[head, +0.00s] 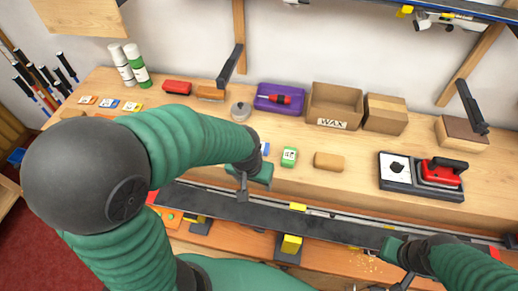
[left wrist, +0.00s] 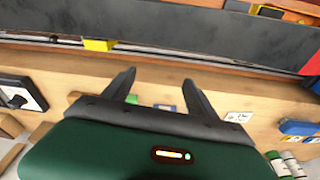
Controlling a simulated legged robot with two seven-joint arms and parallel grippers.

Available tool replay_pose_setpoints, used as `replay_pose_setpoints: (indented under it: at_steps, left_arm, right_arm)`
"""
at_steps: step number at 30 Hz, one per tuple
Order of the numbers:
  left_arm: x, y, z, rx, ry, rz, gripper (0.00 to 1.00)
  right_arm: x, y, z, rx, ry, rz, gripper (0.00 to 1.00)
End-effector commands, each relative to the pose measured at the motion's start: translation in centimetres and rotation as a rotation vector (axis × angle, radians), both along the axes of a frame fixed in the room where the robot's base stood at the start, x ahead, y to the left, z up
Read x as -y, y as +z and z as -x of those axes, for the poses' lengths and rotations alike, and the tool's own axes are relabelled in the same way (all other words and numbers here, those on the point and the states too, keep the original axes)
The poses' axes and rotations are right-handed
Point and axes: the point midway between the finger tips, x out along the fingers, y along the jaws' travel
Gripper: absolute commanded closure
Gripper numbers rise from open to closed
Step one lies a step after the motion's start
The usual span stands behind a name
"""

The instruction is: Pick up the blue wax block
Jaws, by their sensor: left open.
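The blue wax block (head: 265,148) shows only as a small blue and white patch behind my left gripper (head: 243,188) in the head view; the gripper hides most of it. In the left wrist view, a bluish block (left wrist: 165,107) shows between the two fingers of my left gripper (left wrist: 158,78), beyond its body. The fingers are spread, with nothing between their tips. A green block (head: 289,156) with a white label lies just right of the blue one. My right gripper (head: 403,278) is at the lower right by the ski; its finger opening is unclear.
A long dark ski (head: 300,221) lies along the front of the bench. A tan block (head: 328,161), a WAX box (head: 333,106), a purple tray (head: 280,98), a round tin (head: 240,111) and a red-handled iron (head: 443,171) stand around. Bare wood lies between the tan block and iron.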

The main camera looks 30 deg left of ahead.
Motion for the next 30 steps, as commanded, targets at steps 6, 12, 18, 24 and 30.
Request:
replay_pose_setpoints:
  at_steps: [6, 12, 18, 24, 30]
  left_arm:
    - [-0.2, 1.0, -9.5, -0.074, 0.449, -0.015, 0.33]
    - [-0.9, 2.9, -16.1, -0.064, 0.954, -0.089, 0.33]
    - [-1.6, 4.9, -19.8, 0.034, 1.459, -0.164, 0.33]
    - [-1.9, 6.0, -20.4, 0.105, 1.706, -0.194, 0.33]
    - [-3.3, 2.8, -19.8, 0.106, 1.723, -0.199, 0.33]
  right_arm:
    - [0.0, -2.7, 0.0, -0.001, 0.000, 0.000, 1.00]
    - [0.0, -4.7, 0.0, 0.000, 0.000, 0.000, 1.00]
    - [0.0, -6.3, 0.0, 0.000, 0.000, 0.000, 1.00]
    - [0.0, -6.7, 0.0, 0.000, 0.000, 0.000, 1.00]
    - [0.0, -7.4, 0.0, 0.000, 0.000, 0.000, 1.00]
